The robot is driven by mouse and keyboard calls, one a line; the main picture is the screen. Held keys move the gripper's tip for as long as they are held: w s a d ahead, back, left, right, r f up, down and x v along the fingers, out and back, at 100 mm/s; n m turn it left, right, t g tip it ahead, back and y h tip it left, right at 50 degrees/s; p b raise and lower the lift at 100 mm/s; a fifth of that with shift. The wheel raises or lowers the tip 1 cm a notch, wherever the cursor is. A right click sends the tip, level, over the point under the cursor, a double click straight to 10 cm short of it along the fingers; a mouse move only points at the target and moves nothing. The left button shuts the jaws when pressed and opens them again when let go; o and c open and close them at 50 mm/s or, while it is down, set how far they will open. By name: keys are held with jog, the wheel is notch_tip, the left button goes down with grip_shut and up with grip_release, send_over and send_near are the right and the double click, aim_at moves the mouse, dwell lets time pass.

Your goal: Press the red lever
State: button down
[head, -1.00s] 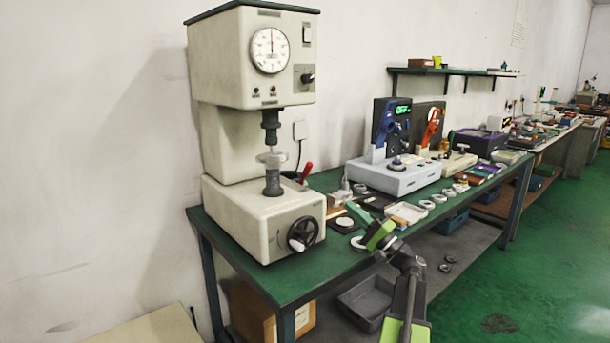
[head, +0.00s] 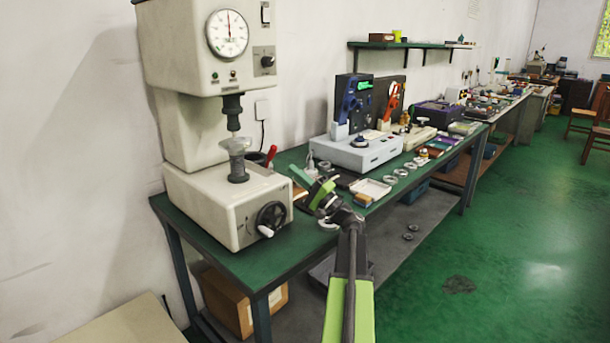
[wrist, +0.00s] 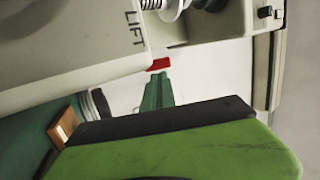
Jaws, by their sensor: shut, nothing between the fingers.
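The red lever (head: 271,155) stands up behind the right side of the base of a cream press machine (head: 213,205). Its lower part is hidden behind the machine. In the wrist view its red tip (wrist: 159,64) shows beyond my fingertips, near the corner marked LIFT. My gripper (head: 297,174) is shut and empty, to the right of the lever and a little lower in the head view. The green fingers also show in the wrist view (wrist: 157,90), pointing at the red tip. A small gap seems to remain, but depth is hard to judge.
A black handwheel (head: 270,218) is on the machine's front. To the right on the green bench (head: 285,245) are a white tray (head: 370,188), several rings and a grey instrument (head: 357,153).

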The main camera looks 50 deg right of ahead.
aim_at(274, 154)
jog(key=p+x, duration=0.2)
jog(key=x, duration=0.4)
jog(key=shift+w+a, duration=0.1)
jog(key=shift+w, duration=0.05)
jog(key=shift+r, duration=0.1)
